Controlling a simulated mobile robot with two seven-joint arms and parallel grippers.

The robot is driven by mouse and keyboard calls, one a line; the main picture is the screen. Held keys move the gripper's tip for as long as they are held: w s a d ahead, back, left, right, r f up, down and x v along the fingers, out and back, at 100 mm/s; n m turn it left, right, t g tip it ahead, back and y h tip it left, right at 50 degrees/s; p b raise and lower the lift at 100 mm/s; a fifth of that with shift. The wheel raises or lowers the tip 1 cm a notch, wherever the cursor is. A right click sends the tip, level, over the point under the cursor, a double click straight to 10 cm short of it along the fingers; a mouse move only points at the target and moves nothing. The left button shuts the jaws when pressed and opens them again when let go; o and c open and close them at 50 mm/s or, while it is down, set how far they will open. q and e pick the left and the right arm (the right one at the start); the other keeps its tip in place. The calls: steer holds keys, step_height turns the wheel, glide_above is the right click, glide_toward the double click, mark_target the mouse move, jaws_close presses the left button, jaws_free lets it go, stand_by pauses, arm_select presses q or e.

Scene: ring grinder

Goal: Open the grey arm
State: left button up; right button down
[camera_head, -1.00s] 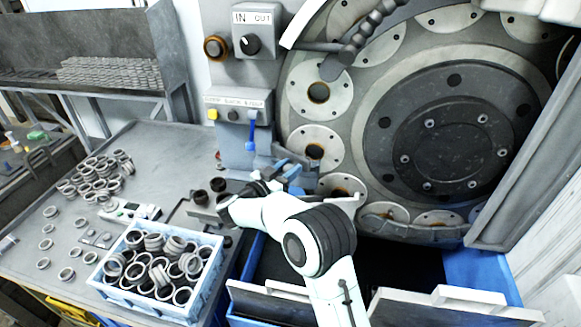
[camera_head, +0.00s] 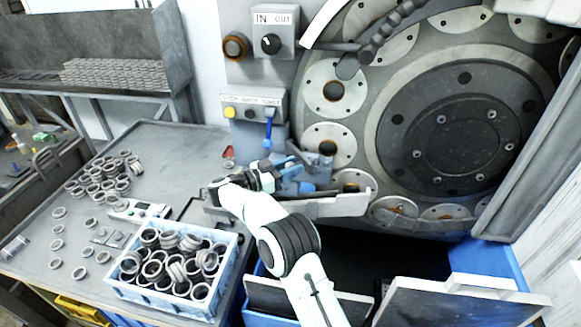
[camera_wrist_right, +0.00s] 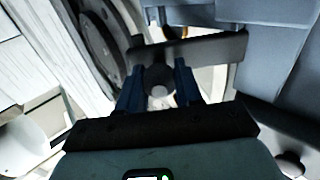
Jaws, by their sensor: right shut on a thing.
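The grey arm (camera_head: 335,206) is a long flat bar low at the front of the grinder, left of the big wheel. In the right wrist view a dark grey bar (camera_wrist_right: 215,50), which seems to be part of it, crosses just beyond my fingers. My right gripper (camera_head: 290,173) is at the bar's left part in the head view, partly hidden by its own wrist. In the wrist view its dark blue fingers (camera_wrist_right: 158,88) stand on both sides of a round dark knob and are shut on it. My left gripper is not in view.
A blue crate (camera_head: 165,303) full of metal rings stands on the grey table (camera_head: 185,150), with loose rings to its left. Grey panels (camera_head: 460,303) stand at the lower right.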

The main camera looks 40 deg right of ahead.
stand_by(0.3)
steer(key=c, duration=0.8)
jaws_free()
steer(key=shift+a, duration=0.1)
steer(key=w+a, duration=0.1)
steer(key=a, duration=1.2)
steer(key=shift+w+a, duration=0.1)
